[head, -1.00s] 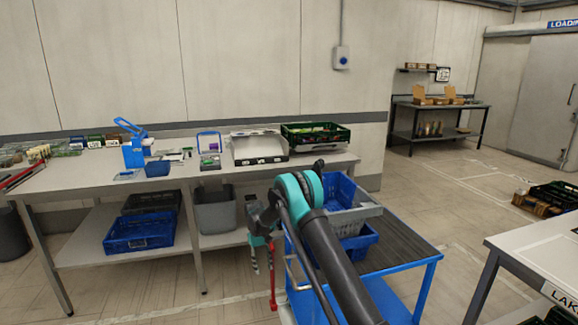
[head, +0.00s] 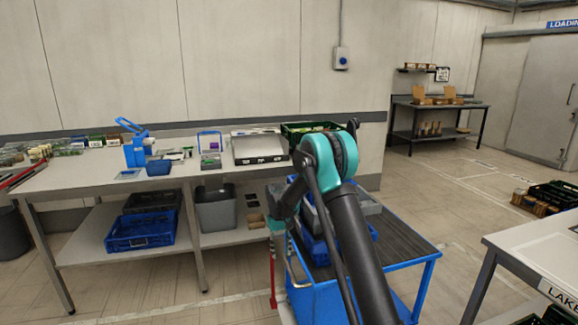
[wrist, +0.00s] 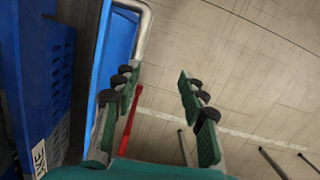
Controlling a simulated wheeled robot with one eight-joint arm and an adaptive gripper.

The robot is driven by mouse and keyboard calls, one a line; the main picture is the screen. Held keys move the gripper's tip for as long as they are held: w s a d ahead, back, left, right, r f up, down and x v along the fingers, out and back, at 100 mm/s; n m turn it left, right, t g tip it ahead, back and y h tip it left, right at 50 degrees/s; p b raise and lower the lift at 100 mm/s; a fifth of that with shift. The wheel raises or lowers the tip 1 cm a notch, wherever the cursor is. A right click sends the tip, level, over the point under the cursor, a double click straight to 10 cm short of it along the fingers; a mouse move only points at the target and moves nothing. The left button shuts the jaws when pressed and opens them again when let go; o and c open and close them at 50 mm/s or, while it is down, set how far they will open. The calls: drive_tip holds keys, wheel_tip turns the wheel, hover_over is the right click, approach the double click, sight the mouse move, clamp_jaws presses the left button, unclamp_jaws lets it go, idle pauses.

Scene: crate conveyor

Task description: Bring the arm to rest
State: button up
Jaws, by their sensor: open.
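My arm is bent, its teal elbow high over the blue trolley (head: 415,290) in the head view. My gripper (head: 284,250) points downward at the trolley's left end, partly hidden by my arm. In the wrist view my gripper (wrist: 157,82) has its two fingers apart, with bare floor between them and nothing held. The trolley's pale bent handle (wrist: 146,25) and a red part (wrist: 128,118) show beside the left finger. Whether the finger touches them I cannot tell.
Blue and grey crates (head: 371,207) stand on the trolley, partly behind my arm. A long workbench (head: 85,177) holds a green crate (head: 296,128), a grey-topped box (head: 259,148) and a blue stand (head: 135,148). A white table (head: 540,250) is at right. Floor between is open.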

drive_tip(key=s+d+r+m+t, duration=0.2)
drive_tip(key=s+d+r+t, duration=0.1)
drive_tip(key=s+d+r, duration=1.05)
drive_tip(key=s+d+f+m+t, duration=0.1)
drive_tip(key=s+d, duration=0.3)
drive_tip(key=s, duration=0.7)
drive_tip(key=s+d+f+m+t, duration=0.1)
drive_tip(key=s+d+f, duration=0.2)
drive_tip(key=s, duration=0.8)
drive_tip(key=shift+d+f+t+y, duration=0.15)
drive_tip(key=shift+d+t+y, duration=0.2)
drive_tip(key=shift+d, duration=0.55)
drive_tip(key=shift+s, duration=0.1)
